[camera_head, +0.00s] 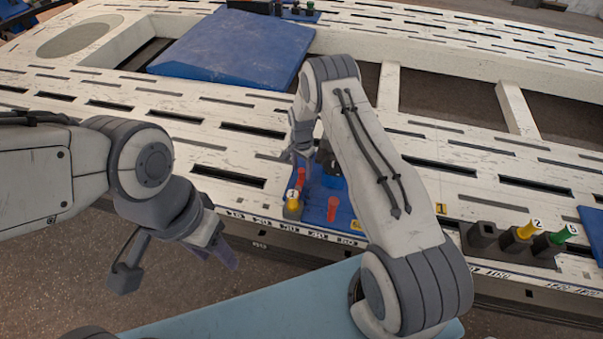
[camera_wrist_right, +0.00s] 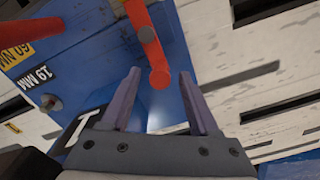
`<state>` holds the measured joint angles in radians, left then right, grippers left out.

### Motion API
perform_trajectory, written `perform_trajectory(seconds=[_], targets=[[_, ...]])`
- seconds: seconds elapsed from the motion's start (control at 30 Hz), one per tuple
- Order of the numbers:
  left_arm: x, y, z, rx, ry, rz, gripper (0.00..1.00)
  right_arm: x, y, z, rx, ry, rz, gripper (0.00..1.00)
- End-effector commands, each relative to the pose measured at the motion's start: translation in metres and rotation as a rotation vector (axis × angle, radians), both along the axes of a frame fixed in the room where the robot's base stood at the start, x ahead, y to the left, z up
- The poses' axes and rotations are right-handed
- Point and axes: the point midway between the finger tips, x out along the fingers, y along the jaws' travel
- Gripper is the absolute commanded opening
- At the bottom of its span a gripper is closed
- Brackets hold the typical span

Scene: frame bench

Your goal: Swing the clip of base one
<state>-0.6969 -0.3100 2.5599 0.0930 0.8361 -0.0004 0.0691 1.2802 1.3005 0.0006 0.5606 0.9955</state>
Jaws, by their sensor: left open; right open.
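A blue base (camera_head: 345,212) lies on the near rail of the white frame, with a red clip (camera_head: 332,208) and another red part (camera_head: 301,176) on it. A yellow piece marked 1 (camera_head: 292,202) stands at its left edge. In the right wrist view, the red clip (camera_wrist_right: 148,35) reaches down to a rounded end between the fingertips of my open right gripper (camera_wrist_right: 160,85). No contact with the fingers shows. My right arm partly covers the base in the head view. My left gripper (camera_head: 226,256) is empty and apart, in front of the frame.
A dark holder (camera_head: 482,236) with yellow piece 2 (camera_head: 526,229) and green piece 5 (camera_head: 562,235) stands right of my right arm. A large blue panel (camera_head: 235,45) lies behind. The right wrist view shows another red bar (camera_wrist_right: 30,28) and a 19 MM label (camera_wrist_right: 35,76).

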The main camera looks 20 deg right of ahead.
Motion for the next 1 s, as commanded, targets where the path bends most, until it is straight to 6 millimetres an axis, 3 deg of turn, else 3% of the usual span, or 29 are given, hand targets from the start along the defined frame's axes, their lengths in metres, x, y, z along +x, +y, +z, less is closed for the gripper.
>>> perform_trajectory(seconds=[0.17,0.47,0.57,0.63,0.67,1.0], targets=[[0.000,0.000,-0.003,0.000,0.000,0.000,0.50,0.000,0.000,-0.017,0.000,0.000,0.001,0.61],[0.000,0.000,-0.003,0.000,0.000,0.000,0.50,0.000,0.000,-0.019,0.000,-0.001,0.001,0.61],[0.000,0.000,-0.003,0.000,0.000,0.000,0.50,0.000,0.000,-0.019,0.000,0.000,0.001,0.31],[0.000,0.000,-0.003,0.000,0.000,0.000,0.50,0.000,0.000,-0.019,0.000,0.000,0.001,0.04],[0.000,0.000,-0.003,0.000,0.000,0.000,0.50,0.000,0.000,-0.019,0.000,0.000,0.001,0.00],[0.000,0.000,-0.005,0.000,0.000,0.000,0.50,0.001,0.002,-0.019,0.000,0.000,0.034,0.00]])
